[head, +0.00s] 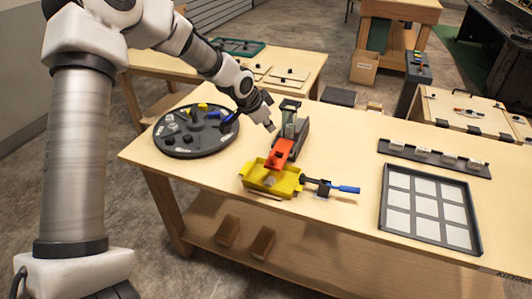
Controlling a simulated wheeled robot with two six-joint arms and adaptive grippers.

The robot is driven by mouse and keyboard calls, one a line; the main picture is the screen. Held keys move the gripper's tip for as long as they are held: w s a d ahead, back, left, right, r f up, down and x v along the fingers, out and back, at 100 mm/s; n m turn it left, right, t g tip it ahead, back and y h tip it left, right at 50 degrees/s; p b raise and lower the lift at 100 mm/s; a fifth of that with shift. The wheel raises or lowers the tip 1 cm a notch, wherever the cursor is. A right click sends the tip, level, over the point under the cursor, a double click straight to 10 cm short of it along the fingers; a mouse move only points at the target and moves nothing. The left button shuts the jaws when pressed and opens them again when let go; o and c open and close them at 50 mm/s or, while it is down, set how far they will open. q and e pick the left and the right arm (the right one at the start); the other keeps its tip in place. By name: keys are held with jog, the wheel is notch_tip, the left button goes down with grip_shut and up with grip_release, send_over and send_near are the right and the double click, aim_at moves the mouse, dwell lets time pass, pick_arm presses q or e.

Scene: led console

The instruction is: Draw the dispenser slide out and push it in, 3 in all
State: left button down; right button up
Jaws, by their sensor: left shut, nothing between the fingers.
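The dispenser (298,128) stands on the table, a dark upright body with a greenish window. Its orange-red slide (281,152) sticks out at the front, over the back part of a yellow tray (257,180). A small round pale piece shows in the tray. My left gripper (270,126) is shut and empty, in the air just left of the dispenser, above and behind the slide. It looks apart from the slide, though the exact gap is hard to tell. My right gripper is not in view.
A dark round turntable (180,142) with several small parts stands to the left. A blue-handled tool (343,189) lies right of the yellow tray. A framed grid panel (411,205) and a dark rack (420,153) are at the right. The tabletop between is clear.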

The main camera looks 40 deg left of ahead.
pick_arm(q)
jog(key=w+d+r+m+t+h+b, duration=0.15)
jog(key=d+r+m+t+h, duration=0.35)
jog(key=m+t, duration=0.65)
jog(key=s+a+f+m+y+b, duration=0.2)
jog(key=s+f+y+b, duration=0.15)
jog(key=s+f, duration=1.4)
jog(key=shift+n+g+y, duration=0.25)
jog(key=shift+y, duration=0.2)
jog(key=w, duration=0.3)
jog(key=w+f, duration=0.1)
jog(key=w, duration=0.3)
jog(key=w+d, duration=0.1)
jog(key=w, duration=0.3)
jog(key=shift+d+f+p, duration=0.1)
jog(key=shift+f+p, duration=0.15)
jog(key=shift+p, duration=0.15)
jog(key=w+a, duration=0.1)
jog(key=w+a+p, duration=0.1)
jog(key=w, duration=0.1)
jog(key=shift+w+a+f, duration=0.1)
jog(key=shift+a+f, duration=0.05)
jog(key=shift+a, duration=0.2)
jog(key=shift+w, duration=0.15)
